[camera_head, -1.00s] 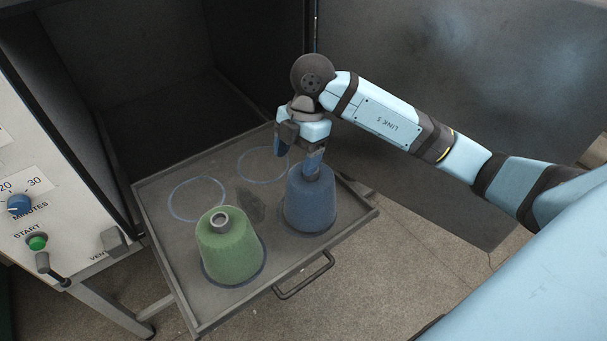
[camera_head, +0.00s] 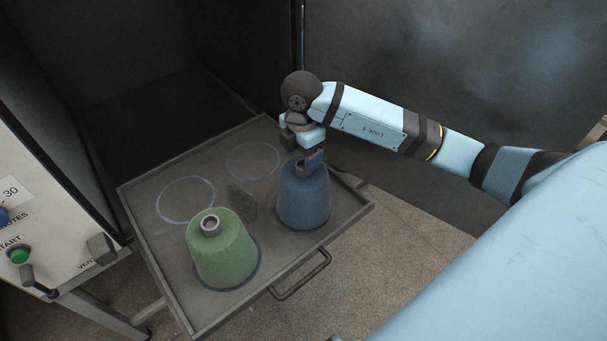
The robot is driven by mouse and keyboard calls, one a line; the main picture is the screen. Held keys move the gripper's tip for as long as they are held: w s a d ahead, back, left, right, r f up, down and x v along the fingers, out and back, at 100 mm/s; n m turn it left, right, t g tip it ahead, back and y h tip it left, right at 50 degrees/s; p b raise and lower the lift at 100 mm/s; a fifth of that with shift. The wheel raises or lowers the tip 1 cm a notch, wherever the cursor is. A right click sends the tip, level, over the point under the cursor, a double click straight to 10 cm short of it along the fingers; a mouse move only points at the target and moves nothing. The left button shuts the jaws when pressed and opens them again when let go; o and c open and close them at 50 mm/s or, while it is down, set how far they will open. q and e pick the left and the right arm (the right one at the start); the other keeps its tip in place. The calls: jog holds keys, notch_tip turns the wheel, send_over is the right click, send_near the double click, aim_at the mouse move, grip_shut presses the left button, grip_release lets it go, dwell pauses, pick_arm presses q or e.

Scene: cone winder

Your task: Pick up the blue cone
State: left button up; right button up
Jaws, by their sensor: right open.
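The blue cone (camera_head: 303,200) stands upright on the right part of the pulled-out grey tray (camera_head: 185,303). My right gripper (camera_head: 308,164) points down at the top of the blue cone, with its fingers around or just at the cone's tip. It is open, and the fingers and wrist hide the tip, so I cannot tell whether they touch it. A green cone (camera_head: 222,255) with a grey tube top stands upright on the tray, to the left and nearer. My left gripper is out of view.
Two empty pale rings (camera_head: 186,178) mark the rear of the tray. The tray has a handle (camera_head: 302,277) in front and a dark open chamber behind. A control panel (camera_head: 25,230) with a green button stands at left, and a dark door (camera_head: 450,60) at right.

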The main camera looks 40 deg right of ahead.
aim_at(304, 189)
notch_tip(304, 189, down, 4)
jog(key=shift+s+d, duration=0.15)
jog(key=shift+r, duration=0.1)
grip_shut()
